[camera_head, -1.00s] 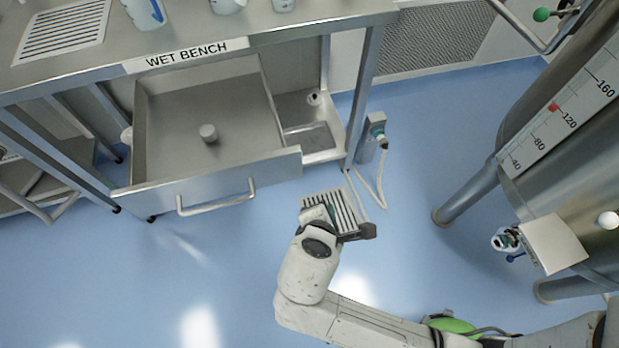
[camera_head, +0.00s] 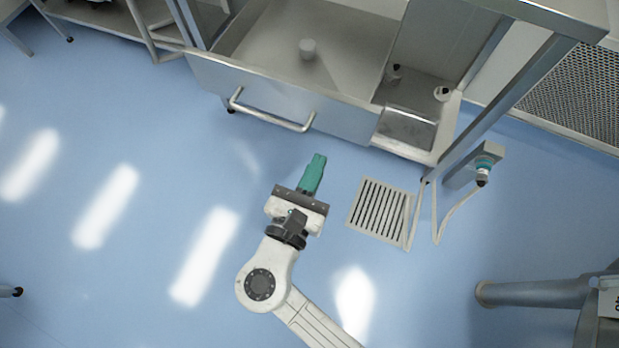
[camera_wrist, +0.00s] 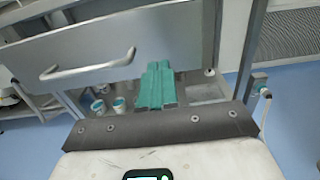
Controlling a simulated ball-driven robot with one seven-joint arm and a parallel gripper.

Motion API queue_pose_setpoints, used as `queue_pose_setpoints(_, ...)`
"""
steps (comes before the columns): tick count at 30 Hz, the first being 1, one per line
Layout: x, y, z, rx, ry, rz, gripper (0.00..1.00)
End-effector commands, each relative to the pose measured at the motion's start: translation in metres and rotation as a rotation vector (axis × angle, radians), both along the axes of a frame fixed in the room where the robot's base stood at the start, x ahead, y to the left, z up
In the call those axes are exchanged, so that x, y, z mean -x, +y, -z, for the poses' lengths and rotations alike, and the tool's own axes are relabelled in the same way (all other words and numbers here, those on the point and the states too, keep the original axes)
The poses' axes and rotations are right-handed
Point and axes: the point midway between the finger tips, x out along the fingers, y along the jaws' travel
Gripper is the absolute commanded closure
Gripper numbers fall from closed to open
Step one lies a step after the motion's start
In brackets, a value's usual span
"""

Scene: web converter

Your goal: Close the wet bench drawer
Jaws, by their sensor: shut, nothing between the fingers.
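The wet bench drawer (camera_head: 345,112) is a grey metal drawer, pulled out from under the bench. Its bar handle (camera_head: 270,118) is on the front face, and a small round cylinder (camera_head: 308,48) stands inside. In the wrist view the drawer front (camera_wrist: 110,50) fills the upper left, with its handle (camera_wrist: 88,68) left of the fingers. My gripper (camera_head: 318,160) has green fingers, shut together with nothing between them. In the head view it appears in front of the drawer face, just right of the handle. I cannot tell if it touches the face.
A floor drain grate (camera_head: 380,210) lies right of my gripper. A bench leg (camera_head: 500,100) and a wall outlet box with a hose (camera_head: 475,168) are farther right. A tank leg (camera_head: 530,293) is at lower right.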

Motion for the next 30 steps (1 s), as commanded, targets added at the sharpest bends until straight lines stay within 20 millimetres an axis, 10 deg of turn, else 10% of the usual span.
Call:
queue_pose_setpoints(12,-0.066,-0.025,0.001,0.0,0.0,0.002,1.0)
queue_pose_setpoints(30,-0.077,-0.029,0.0,-0.001,0.001,0.001,1.0)
